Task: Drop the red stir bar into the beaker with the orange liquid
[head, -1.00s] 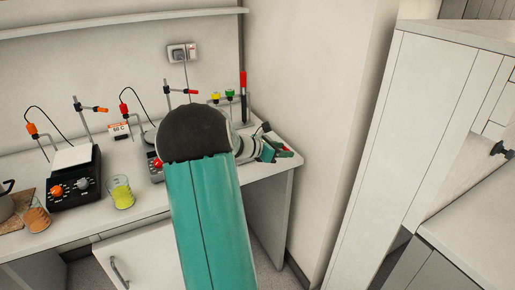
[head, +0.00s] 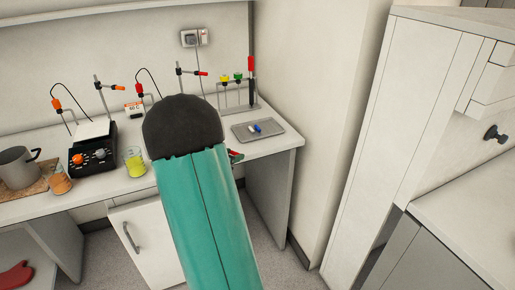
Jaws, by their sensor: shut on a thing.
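The beaker with orange liquid (head: 60,184) stands near the bench's front edge at the left, beside a grey pot. My gripper (head: 236,156) shows only in part at the bench's front edge, just right of my arm. Its green fingers are shut on a small red thing, which looks like the red stir bar (head: 236,153). My arm hides most of the gripper. The gripper is well to the right of the orange beaker, and a beaker with yellow liquid (head: 135,165) stands between them.
A grey tray (head: 242,135) with a blue and a white piece lies at the bench's right end. A rack with yellow and green tops (head: 238,92) stands behind it. A hotplate (head: 93,150) and the grey pot (head: 18,170) stand at the left. A wall closes the right side.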

